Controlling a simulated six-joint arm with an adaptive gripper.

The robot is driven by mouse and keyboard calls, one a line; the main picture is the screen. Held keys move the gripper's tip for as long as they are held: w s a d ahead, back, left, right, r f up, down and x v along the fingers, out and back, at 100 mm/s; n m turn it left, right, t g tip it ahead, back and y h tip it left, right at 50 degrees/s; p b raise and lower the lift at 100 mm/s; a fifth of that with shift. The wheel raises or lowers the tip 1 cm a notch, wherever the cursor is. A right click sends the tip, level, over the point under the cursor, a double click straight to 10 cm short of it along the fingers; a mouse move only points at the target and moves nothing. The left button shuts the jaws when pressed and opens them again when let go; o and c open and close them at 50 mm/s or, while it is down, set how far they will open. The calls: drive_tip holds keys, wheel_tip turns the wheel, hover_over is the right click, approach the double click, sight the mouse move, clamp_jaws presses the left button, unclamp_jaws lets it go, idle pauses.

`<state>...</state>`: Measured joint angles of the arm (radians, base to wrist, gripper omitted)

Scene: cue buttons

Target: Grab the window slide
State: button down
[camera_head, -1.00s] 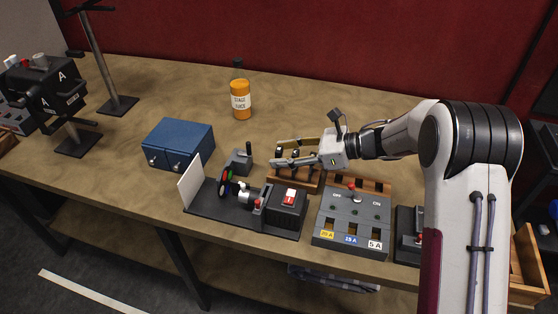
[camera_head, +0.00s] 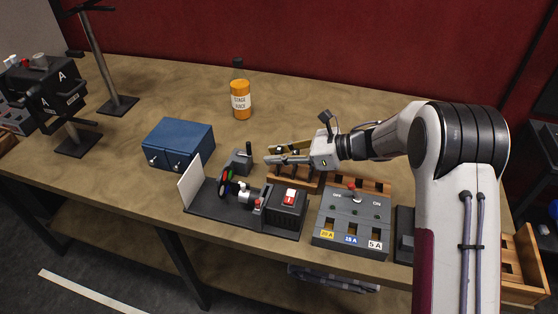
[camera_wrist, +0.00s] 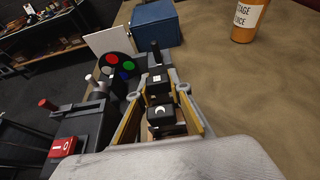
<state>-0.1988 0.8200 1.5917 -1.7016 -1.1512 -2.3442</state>
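In the wrist view two dark slides stand one behind the other between my fingers. The farther one (camera_wrist: 158,85) bears a small pale square mark that looks like a window. The nearer one (camera_wrist: 165,113) bears a white moon. My gripper (camera_wrist: 153,75) is open, with its yellow-lined fingers on either side of both slides; I cannot tell whether they touch. In the head view my gripper (camera_head: 268,152) points left, low over the wooden slide rack (camera_head: 312,186). The slides are partly hidden there by the fingers.
A projector with a colour wheel (camera_head: 227,180) and white screen (camera_head: 190,182) stands in front. A grey switch box (camera_head: 352,222) is to the right. A blue cabinet (camera_head: 178,143) and an orange bottle (camera_head: 241,99) stand behind.

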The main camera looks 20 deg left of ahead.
drive_tip(key=shift+r, duration=0.1)
drive_tip(key=shift+r, duration=4.9)
